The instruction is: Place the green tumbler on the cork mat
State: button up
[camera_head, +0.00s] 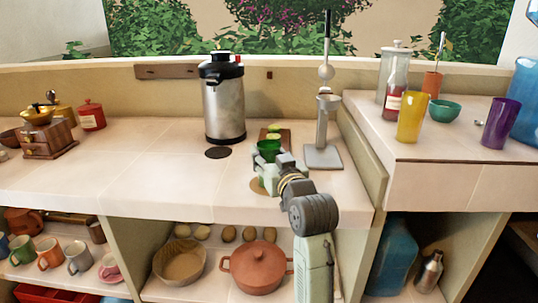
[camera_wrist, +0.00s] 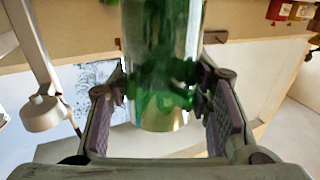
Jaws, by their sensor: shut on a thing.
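The green tumbler (camera_head: 268,147) is in my gripper (camera_head: 270,168) above the counter, near its front edge. In the wrist view the translucent green tumbler (camera_wrist: 160,45) stands between the two finger pads of my gripper (camera_wrist: 160,95), which is shut on it. The cork mat (camera_head: 256,185) looks like a tan round disc on the counter, just below and left of my gripper, partly hidden by it. I cannot tell the gap between the tumbler's base and the mat, since the fingers cover it.
A grey press (camera_head: 323,150) stands close on the right. A small board with green limes (camera_head: 274,128) lies just behind. A steel urn (camera_head: 224,105) stands back left, with a dark disc (camera_head: 218,153) before it. The counter's left middle is clear.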

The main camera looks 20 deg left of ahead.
jog(key=shift+f, duration=0.1)
jog(key=o, duration=1.6)
jog(key=shift+c, duration=0.2)
jog(key=shift+r, duration=0.2)
jog(key=b+v, duration=0.2)
jog(key=v, duration=1)
jog(key=shift+a, duration=0.1)
